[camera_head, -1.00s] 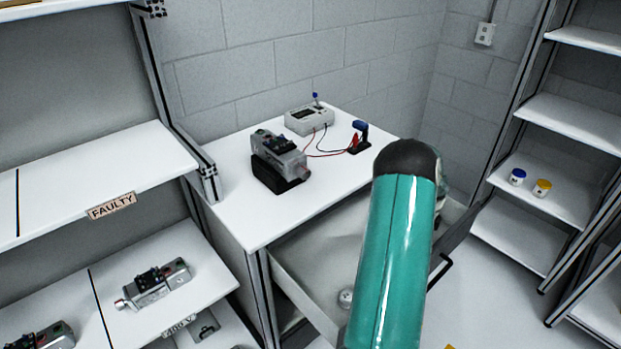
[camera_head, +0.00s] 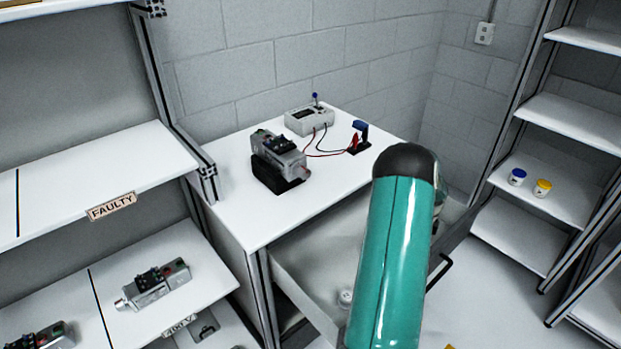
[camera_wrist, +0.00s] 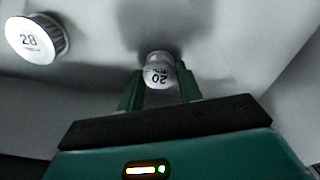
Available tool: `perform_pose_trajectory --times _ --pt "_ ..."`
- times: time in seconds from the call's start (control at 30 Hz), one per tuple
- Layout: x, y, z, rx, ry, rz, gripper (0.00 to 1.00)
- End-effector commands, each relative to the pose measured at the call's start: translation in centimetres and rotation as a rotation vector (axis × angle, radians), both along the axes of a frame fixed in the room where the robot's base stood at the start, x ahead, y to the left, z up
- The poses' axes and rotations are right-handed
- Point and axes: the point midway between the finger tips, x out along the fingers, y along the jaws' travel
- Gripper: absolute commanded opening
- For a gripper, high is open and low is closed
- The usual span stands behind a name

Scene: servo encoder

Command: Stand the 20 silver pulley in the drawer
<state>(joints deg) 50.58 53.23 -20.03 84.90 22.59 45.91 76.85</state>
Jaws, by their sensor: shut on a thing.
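The 20 silver pulley (camera_wrist: 158,72) is in the wrist view, with its "20" marking upside down. My gripper (camera_wrist: 160,88) has its green fingers on either side of the pulley and is shut on it. A shadow lies on the pale surface just behind the pulley; I cannot tell whether the pulley touches the floor of the drawer. The open drawer (camera_head: 312,262) shows in the head view below the white bench. My green arm hides part of the drawer, and the gripper and held pulley do not show there.
A larger silver pulley marked 28 (camera_wrist: 38,38) stands in the drawer, left of my gripper in the wrist view. A small silver round thing (camera_head: 345,297) shows in the drawer in the head view. A servo unit (camera_head: 278,160) and a meter (camera_head: 309,120) are on the bench.

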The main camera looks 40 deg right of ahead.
Motion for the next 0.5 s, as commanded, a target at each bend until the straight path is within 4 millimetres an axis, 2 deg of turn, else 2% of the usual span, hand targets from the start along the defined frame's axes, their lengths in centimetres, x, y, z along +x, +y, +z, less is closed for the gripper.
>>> perform_pose_trajectory --times 0.23,0.27,0.3,0.37,0.5 --pt "-0.01 0.0 -0.49 0.0 0.0 0.0 0.14" --pt "0.0 -0.01 -0.47 0.0 0.0 0.0 0.39" --pt "0.0 -0.01 -0.46 0.0 0.0 0.0 0.47" --pt "0.0 -0.01 -0.45 0.0 0.0 0.0 0.59" --pt "-0.01 0.0 -0.45 0.0 0.0 0.0 0.61"
